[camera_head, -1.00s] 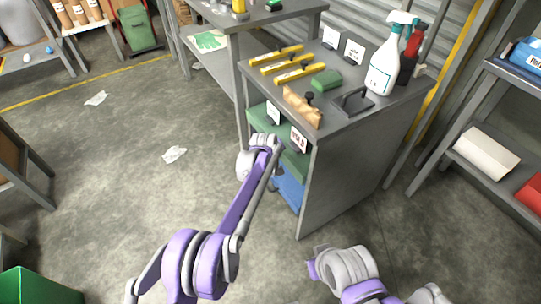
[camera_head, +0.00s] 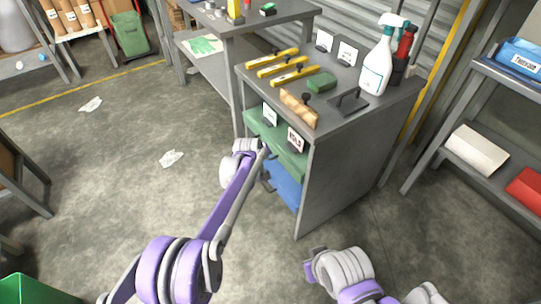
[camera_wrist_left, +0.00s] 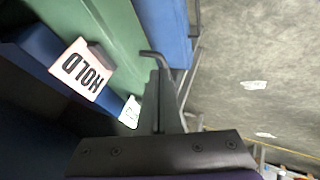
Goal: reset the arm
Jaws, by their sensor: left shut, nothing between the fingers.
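My left arm comes in from the lower left in the head view, and its wrist is at the front of the grey cabinet (camera_head: 345,185), by the green drawer (camera_head: 292,158). The fingers are not clear there. In the left wrist view my left gripper (camera_wrist_left: 160,82) is shut and empty. Its fingers lie in front of the green drawer (camera_wrist_left: 112,35) and blue drawer (camera_wrist_left: 165,30); I cannot tell whether they touch the dark drawer handle beside them. My right arm shows at the bottom right of the head view, with its gripper out of view.
A HOLD card (camera_wrist_left: 81,68) is on the cabinet front. A shelf (camera_head: 450,165) stands right. Open floor (camera_head: 120,190) lies left.

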